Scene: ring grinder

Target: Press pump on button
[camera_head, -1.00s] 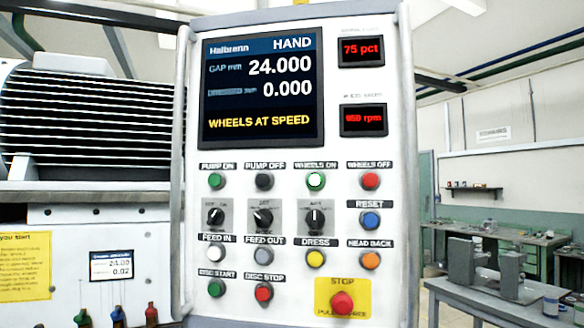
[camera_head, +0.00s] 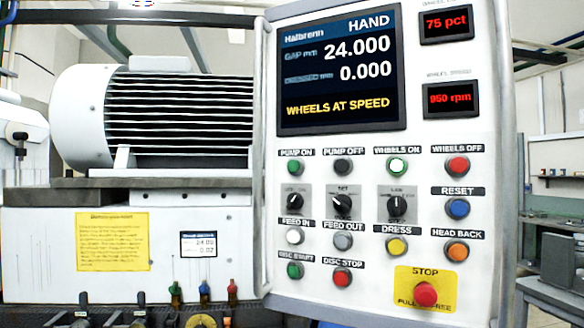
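The control panel (camera_head: 440,215) fills the right half of the view. The green PUMP ON button (camera_head: 295,167) is at the left end of the top button row, under its label, and looks unlit. The dark PUMP OFF button (camera_head: 343,167) is right of it. The WHEELS ON button (camera_head: 397,166) is lit bright with a green rim. The screen (camera_head: 340,75) reads HAND, GAP 24.000, 0.000 and WHEELS AT SPEED. My gripper is not in view.
The red STOP button (camera_head: 425,294) sits on a yellow plate low on the panel. Red displays show 75 pct (camera_head: 446,24) and 950 rpm (camera_head: 450,98). A white motor (camera_head: 85,115) stands left of the panel. Coloured levers (camera_head: 204,290) stand below it.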

